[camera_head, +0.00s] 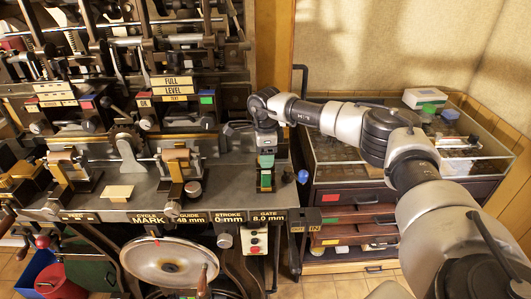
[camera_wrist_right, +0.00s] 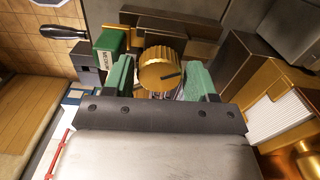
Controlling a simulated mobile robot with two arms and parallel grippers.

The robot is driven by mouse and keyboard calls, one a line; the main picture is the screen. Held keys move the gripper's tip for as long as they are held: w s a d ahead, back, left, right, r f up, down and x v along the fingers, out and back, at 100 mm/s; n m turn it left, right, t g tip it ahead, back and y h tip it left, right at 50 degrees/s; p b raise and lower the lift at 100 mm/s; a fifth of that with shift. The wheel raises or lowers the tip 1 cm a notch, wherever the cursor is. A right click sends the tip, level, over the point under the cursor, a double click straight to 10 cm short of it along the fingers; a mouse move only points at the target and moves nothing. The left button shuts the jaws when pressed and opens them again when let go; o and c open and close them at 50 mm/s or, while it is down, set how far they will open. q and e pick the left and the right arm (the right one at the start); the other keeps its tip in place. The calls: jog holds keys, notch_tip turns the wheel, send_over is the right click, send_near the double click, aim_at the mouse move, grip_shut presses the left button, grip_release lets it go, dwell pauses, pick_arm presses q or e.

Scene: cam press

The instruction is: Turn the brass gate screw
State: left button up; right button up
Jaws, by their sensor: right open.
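The brass gate screw (camera_wrist_right: 162,68) shows in the right wrist view as a round knurled knob with a dark slot or pin on its face. My right gripper (camera_wrist_right: 159,77) is open, with one green finger on each side of the screw. A gap shows between the screw and the fingers; whether either touches it is unclear. In the head view my right gripper (camera_head: 266,160) points down over the right end of the press, above the GATE 8.0 mm label (camera_head: 268,217). The arm and gripper hide the screw there. My left gripper is not in view.
A green block (camera_wrist_right: 110,41) and brass-coloured blocks stand close around the screw. A blue knob (camera_head: 303,176) sits just right of the gripper. A glass-topped drawer cabinet (camera_head: 335,185) stands at the right. The press's handwheel (camera_head: 168,262) is below.

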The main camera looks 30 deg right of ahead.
jog(key=shift+c, duration=0.3)
jog(key=c, duration=0.6)
jog(key=shift+m, duration=0.4)
jog(key=m, duration=0.4)
jog(key=shift+b, duration=0.3)
jog(key=m, duration=1.1)
jog(key=shift+r+m, duration=0.1)
jog(key=shift+m, duration=0.2)
jog(key=m, duration=0.5)
jog(key=shift+r+m, duration=0.1)
jog(key=shift+m, duration=0.3)
